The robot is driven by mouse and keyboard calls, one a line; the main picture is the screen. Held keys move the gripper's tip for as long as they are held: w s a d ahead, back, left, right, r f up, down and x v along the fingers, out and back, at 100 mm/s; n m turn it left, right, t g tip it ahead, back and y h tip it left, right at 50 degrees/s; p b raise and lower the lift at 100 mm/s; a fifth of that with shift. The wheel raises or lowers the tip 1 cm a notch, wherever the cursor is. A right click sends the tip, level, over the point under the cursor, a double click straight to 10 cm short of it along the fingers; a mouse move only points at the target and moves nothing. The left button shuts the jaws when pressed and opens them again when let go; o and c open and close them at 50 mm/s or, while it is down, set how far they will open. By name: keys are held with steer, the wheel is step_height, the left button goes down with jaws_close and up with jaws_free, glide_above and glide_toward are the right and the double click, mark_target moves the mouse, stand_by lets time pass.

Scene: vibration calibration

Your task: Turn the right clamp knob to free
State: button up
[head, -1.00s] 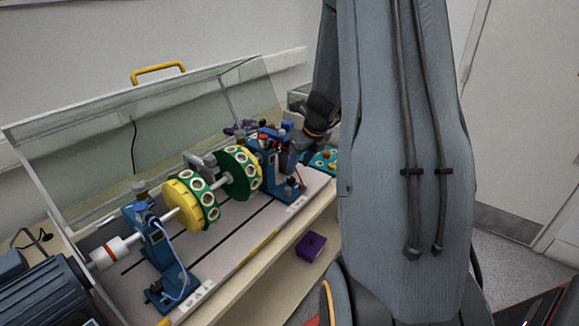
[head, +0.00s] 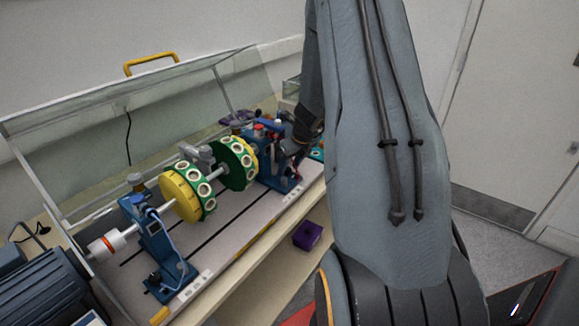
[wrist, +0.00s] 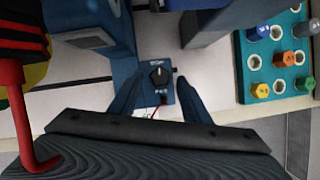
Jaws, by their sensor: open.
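The right clamp knob (wrist: 158,74) is a small black round knob with a pale pointer mark, on a blue foot plate in the wrist view. Small pale labels sit above and below it, too small to read. My gripper (wrist: 159,82) is open, its two dark fingers on either side of the knob. I cannot tell whether they touch it. The right blue pedestal (head: 270,168) stands at the far end of the rotor rig in the head view. My gripper (head: 291,152) is beside it there, and the knob is hidden.
A teal tray (wrist: 243,84) with coloured hex pieces lies right of my gripper. A red bent rod (wrist: 20,110) is close on the left. The left pedestal (head: 160,245), yellow-green rotor discs (head: 185,196), clear cover (head: 90,150) and purple box (head: 307,236) are also in the head view.

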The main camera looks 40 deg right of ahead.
steer(key=c, duration=1)
steer(key=shift+c, duration=0.2)
steer(key=shift+n, duration=0.3)
steer(key=n, duration=0.1)
steer(key=n+y, duration=0.1)
steer(key=shift+d+n+b, duration=0.25)
steer(key=shift+n+b, duration=0.05)
steer(key=n, duration=0.1)
steer(key=n+g+y, duration=0.1)
steer(key=n, duration=0.1)
steer(key=shift+w+d+f+n+b, duration=0.1)
steer(key=shift+w+d+n+b, duration=0.1)
steer(key=shift+n+b, duration=0.1)
steer(key=n, duration=0.1)
steer(key=n+g+y+b, duration=0.1)
steer(key=n, duration=0.1)
steer(key=shift+w+d+n, duration=0.1)
steer(key=shift+w+n, duration=0.05)
steer(key=shift+n, duration=0.15)
steer(key=shift+w+d+n+g+y+b, duration=0.1)
steer(key=shift+n+g+y+b, duration=0.2)
steer(key=shift+n, duration=0.55)
steer(key=shift+w+n+g+y+b, duration=0.1)
steer(key=shift+n+g+b, duration=0.3)
steer(key=shift+n, duration=0.45)
